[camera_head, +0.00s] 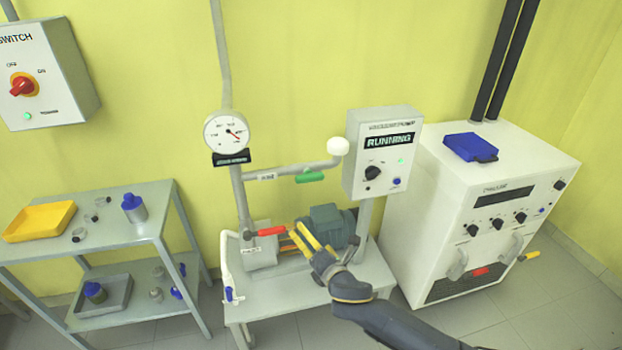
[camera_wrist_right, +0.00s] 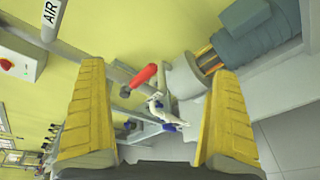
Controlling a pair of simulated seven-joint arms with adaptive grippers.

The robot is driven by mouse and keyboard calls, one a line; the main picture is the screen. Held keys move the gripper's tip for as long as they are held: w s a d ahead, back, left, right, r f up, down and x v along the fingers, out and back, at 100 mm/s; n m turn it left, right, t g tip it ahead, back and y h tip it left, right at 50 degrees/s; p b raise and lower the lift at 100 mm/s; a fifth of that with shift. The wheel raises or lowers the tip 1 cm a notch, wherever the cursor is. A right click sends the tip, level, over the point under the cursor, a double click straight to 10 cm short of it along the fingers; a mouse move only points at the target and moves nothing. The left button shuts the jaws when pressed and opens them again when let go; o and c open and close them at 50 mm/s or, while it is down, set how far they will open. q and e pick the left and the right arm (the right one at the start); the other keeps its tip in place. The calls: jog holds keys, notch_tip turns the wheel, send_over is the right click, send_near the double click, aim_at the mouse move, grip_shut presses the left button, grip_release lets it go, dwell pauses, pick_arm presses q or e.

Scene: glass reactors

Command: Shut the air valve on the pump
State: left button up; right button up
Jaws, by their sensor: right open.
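The pump (camera_head: 327,226) stands on a low grey stand with a red lever handle (camera_head: 267,231) on its left side. The red lever lies roughly level. A green lever handle (camera_head: 310,176) sits under the upper horizontal pipe, to the right of a small tag (camera_head: 267,177) too small to read. In the right wrist view, a pipe tag (camera_wrist_right: 50,12) reads AIR. My right gripper (camera_head: 293,238) is open and close to the red lever's right end. The red lever (camera_wrist_right: 143,76) shows between the yellow fingers (camera_wrist_right: 155,115), beyond the tips. My left gripper is out of view.
A gauge (camera_head: 226,132) and a control box (camera_head: 383,155) reading RUNNING stand above the pump. A white cabinet (camera_head: 440,215) is at right. A shelf cart (camera_head: 140,243) with a yellow tray (camera_head: 40,221) and a wall switch box (camera_head: 45,75) are at left.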

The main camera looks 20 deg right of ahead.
aim_at(311, 180)
jog(key=s+r+n+t+h, duration=0.1)
jog(key=s+r+n, duration=0.3)
jog(key=r, duration=0.3)
jog(key=s+r+n+t+h, duration=0.1)
jog(key=s+r+n, duration=0.25)
jog(key=r, duration=0.45)
jog(key=shift+n+h, duration=0.3)
jog(key=shift+n, duration=0.45)
jog(key=w, duration=0.6)
jog(key=w+d, duration=0.1)
jog(key=w, duration=0.4)
jog(key=w+d, duration=0.1)
jog(key=w, duration=0.5)
jog(key=shift+w+d+f, duration=0.2)
jog(key=shift+w+d, duration=0.05)
jog(key=shift+w, duration=0.05)
jog(key=c, duration=1.2)
